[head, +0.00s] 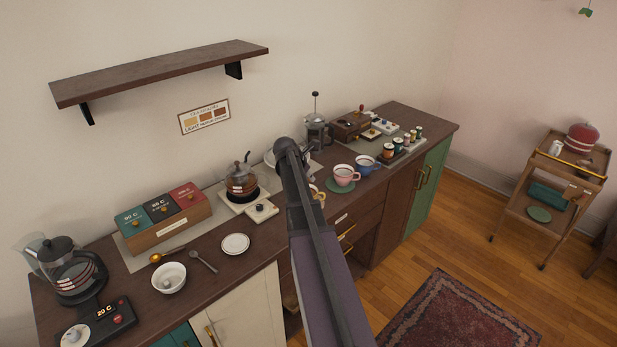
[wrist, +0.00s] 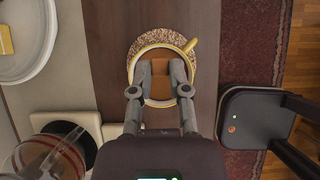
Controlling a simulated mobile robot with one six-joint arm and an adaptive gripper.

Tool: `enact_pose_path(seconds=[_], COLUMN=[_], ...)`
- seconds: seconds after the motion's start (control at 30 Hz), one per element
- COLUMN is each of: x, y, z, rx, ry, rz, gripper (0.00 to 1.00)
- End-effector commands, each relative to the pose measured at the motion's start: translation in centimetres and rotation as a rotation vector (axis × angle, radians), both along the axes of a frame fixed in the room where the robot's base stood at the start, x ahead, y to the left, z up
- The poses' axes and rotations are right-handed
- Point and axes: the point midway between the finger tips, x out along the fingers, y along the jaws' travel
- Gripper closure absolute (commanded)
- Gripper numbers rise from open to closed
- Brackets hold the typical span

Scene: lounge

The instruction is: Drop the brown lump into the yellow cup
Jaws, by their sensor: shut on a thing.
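The yellow cup (wrist: 190,45) is below my gripper in the wrist view, its rim and handle showing around my fingers. It sits on a round speckled mat (wrist: 150,40). In the head view only part of the yellow cup (head: 319,196) shows to the right of my arm. My gripper (wrist: 160,85) is over the cup's mouth, its fingers shut on the brown lump (wrist: 160,88), which shows as a brown patch between them. How high the lump is above the cup is hard to tell. My arm hides the gripper in the head view.
A pink cup (head: 346,175) and a blue cup (head: 367,164) stand to the right of the yellow cup. A glass kettle (head: 241,180) stands on a burner to the left. A French press (head: 318,130) stands behind. A shelf (head: 165,72) is on the wall.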

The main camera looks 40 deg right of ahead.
Motion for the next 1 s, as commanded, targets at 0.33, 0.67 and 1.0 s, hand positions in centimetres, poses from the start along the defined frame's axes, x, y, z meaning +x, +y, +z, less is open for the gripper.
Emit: enact_pose_path(seconds=[0.33, 0.67, 1.0], x=[0.0, -0.1, -0.1], y=[-0.1, -0.1, -0.1], z=[-3.0, -3.8, -3.8], rx=[0.0, 0.0, 0.0], ry=[-0.001, 0.0, 0.0], rz=[-0.001, -0.001, -0.001], gripper=[0.91, 0.91, 0.63])
